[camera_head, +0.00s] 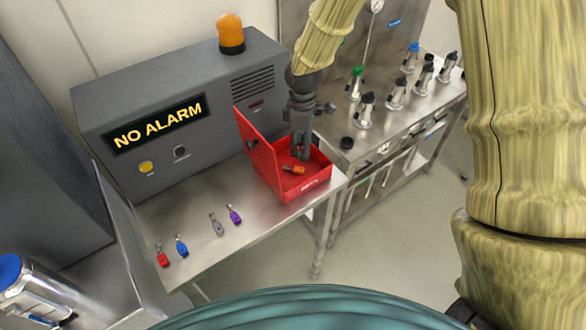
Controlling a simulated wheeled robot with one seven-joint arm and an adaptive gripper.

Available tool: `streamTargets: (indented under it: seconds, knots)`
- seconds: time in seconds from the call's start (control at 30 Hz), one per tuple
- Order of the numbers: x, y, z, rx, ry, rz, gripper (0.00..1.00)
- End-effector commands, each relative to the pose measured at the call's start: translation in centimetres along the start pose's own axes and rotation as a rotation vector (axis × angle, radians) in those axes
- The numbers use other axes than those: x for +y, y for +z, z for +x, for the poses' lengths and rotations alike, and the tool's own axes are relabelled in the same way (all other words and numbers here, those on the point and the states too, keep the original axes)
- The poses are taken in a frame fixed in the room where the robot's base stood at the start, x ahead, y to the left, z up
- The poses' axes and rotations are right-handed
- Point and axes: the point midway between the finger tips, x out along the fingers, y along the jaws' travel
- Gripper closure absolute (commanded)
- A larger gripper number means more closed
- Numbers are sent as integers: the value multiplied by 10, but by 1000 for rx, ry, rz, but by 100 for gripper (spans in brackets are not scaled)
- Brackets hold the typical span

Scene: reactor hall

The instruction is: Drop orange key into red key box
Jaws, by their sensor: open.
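The red key box (287,197) stands on the right part of the steel table, with its lid (257,149) open and tilted up on the left side. The orange key (293,169) lies inside the box, near its middle. My gripper (303,155) points down into the box, just above and beside the orange key. It is open and holds nothing that I can see. Its fingertips are small and dark here, and I cannot tell if they touch the key.
Red (162,256), blue (181,246), grey (217,224) and purple (234,215) keys lie on the table's front part. A grey alarm unit (185,110) stands behind. A second steel table (400,115) at right holds several capped flasks.

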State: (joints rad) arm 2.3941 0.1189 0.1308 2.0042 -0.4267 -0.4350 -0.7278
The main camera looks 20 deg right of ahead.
Motion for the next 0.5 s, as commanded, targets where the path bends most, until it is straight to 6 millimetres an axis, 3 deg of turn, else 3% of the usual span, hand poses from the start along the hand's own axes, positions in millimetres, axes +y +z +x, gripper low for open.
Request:
streamTargets:
  seconds: [0.3, 0.5]
  knots:
    - [2, -1, -56, 1, 1, 0, 56]
    - [2, -1, -77, -1, -2, 0, 56]
